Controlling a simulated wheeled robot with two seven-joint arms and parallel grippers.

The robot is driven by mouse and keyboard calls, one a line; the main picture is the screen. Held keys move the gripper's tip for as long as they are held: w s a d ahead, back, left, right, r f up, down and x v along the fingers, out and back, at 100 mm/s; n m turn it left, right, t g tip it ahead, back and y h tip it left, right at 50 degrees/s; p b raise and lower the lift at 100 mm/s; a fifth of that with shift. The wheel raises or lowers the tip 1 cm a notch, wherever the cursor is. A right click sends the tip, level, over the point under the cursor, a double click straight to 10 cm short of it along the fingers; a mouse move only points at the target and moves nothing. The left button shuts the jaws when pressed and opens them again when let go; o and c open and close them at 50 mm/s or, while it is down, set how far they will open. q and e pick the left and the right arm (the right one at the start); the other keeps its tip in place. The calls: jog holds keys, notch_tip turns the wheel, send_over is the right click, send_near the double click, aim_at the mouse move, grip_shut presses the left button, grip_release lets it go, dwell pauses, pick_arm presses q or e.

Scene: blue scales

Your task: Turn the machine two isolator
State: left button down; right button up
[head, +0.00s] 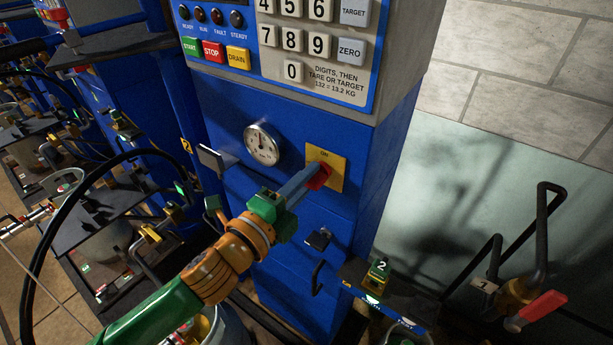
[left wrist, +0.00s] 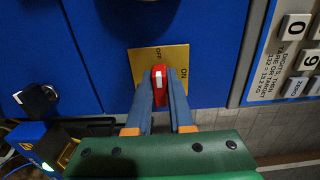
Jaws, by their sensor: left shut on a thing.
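The isolator is a red handle (head: 320,178) on a yellow plate (head: 339,164) on the blue front of the machine. In the left wrist view the red handle (left wrist: 159,88) has a pale stripe and stands upright, in line with the word OFF on the plate (left wrist: 142,56); the word ON is at the right. My left gripper (head: 309,180) is shut on the handle, with one grey-blue finger (left wrist: 159,102) on each side. Its fingers partly hide the handle in the head view. My right gripper is not in view.
A round dial (head: 262,146) is left of the plate, and a keypad panel (head: 290,40) is above. A black latch (head: 319,239) sticks out below. A small shelf (head: 387,293) stands at lower right. Hoses and machines crowd the left.

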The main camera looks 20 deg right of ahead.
pick_arm(q)
jog(key=shift+r, duration=0.15)
jog(key=c, duration=0.9)
grip_release()
jog(key=shift+o, duration=0.5)
jog(key=shift+d, duration=0.2)
jog(key=shift+a, duration=0.1)
jog(key=b+v, duration=0.2)
jog(key=v, duration=0.5)
